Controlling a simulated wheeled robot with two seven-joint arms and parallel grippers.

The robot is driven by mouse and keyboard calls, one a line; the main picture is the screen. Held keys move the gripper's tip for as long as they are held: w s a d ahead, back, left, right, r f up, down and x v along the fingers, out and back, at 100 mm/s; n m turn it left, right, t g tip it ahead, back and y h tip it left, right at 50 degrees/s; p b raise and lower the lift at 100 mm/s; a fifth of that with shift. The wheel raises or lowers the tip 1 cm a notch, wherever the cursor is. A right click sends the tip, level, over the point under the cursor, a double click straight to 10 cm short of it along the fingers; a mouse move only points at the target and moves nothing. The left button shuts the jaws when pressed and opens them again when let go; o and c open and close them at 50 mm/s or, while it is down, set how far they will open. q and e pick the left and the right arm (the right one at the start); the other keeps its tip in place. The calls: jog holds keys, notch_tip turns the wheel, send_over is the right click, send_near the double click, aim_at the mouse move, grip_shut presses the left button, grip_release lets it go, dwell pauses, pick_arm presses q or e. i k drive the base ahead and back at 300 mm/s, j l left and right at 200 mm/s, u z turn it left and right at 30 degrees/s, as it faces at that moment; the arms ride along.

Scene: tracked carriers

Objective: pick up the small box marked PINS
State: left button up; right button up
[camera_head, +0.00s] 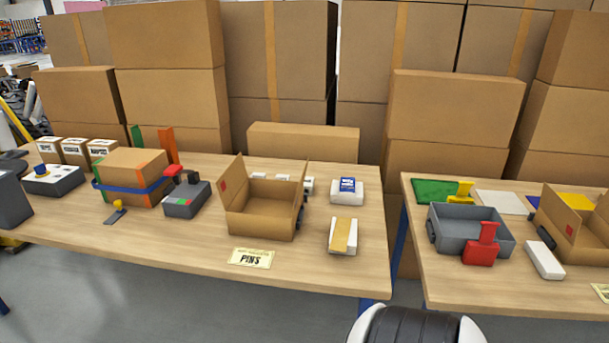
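Three small brown boxes with white labels stand in a row at the back left of the left table: a left one (49,151), a middle one (75,152) and a right one (102,150). Their label print is too small for me to tell which one says PINS. A cream card (251,258) reading PINS lies at the table's front edge, before an open cardboard box (262,222). Small white items show partly behind that open box. Neither of my grippers is in view.
A grey device with a blue knob (53,180) stands before the small boxes. A strapped carton (133,177) and a red-handled grey device (186,198) stand to their right. A second table on the right holds a grey tray (470,226). Stacked cartons line the back.

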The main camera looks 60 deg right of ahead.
aim_at(310, 181)
jog(key=z, duration=1.6)
jog(key=i+l+u, duration=0.1)
jog(key=i+l, duration=0.4)
jog(key=i+l+u, duration=0.1)
jog(key=i+l, duration=0.4)
jog(key=l, duration=0.3)
